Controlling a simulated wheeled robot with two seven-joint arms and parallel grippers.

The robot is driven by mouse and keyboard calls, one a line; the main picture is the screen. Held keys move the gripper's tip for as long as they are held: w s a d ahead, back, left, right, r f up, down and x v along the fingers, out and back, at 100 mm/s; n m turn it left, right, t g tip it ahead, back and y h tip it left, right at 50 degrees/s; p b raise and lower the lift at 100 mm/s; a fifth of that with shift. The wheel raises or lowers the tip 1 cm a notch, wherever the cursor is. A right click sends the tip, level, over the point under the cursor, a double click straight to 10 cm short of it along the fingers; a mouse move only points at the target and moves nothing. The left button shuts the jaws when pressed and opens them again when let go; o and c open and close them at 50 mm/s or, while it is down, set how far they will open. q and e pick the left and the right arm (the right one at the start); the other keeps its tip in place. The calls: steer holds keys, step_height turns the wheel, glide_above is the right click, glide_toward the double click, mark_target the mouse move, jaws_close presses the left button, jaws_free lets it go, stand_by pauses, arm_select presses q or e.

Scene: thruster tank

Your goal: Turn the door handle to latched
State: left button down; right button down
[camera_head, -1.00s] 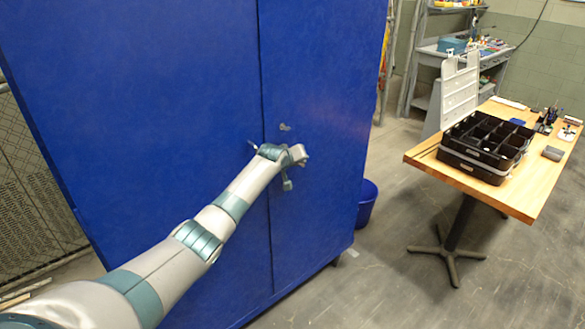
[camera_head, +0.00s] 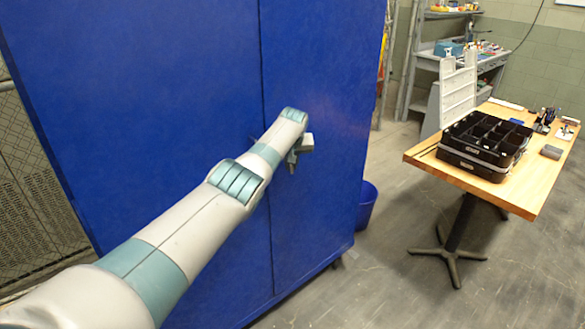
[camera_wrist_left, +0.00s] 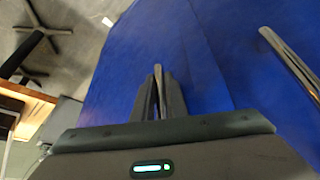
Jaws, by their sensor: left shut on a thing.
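The blue cabinet door (camera_head: 325,80) fills the middle of the head view. My left arm reaches across to it, and my left gripper (camera_head: 293,159) is close to the door face, partly hidden behind my wrist. In the left wrist view the gripper's fingers (camera_wrist_left: 158,93) are close together in front of the blue door, shut on the door handle. The gripped part is mostly hidden between the fingers, and the wrist hides the handle in the head view. A silver bar with a rounded end (camera_wrist_left: 288,58) shows at the right of the wrist view, apart from the fingers.
A wooden table (camera_head: 545,178) with a black compartment box (camera_head: 470,165) stands at the right. A blue bin (camera_head: 366,205) stands beside the cabinet. A workbench (camera_head: 430,60) is at the back. The floor between cabinet and table is clear.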

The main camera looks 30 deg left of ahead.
arm_select(q)
steer(key=shift+s+a+f+g+b, duration=0.1)
steer(key=shift+g+b, duration=0.2)
steer(key=shift+b, duration=0.05)
stand_by(0.3)
steer(key=c, duration=2)
jaws_free()
steer(key=shift+c, duration=0.2)
steer(key=shift+r, duration=0.25)
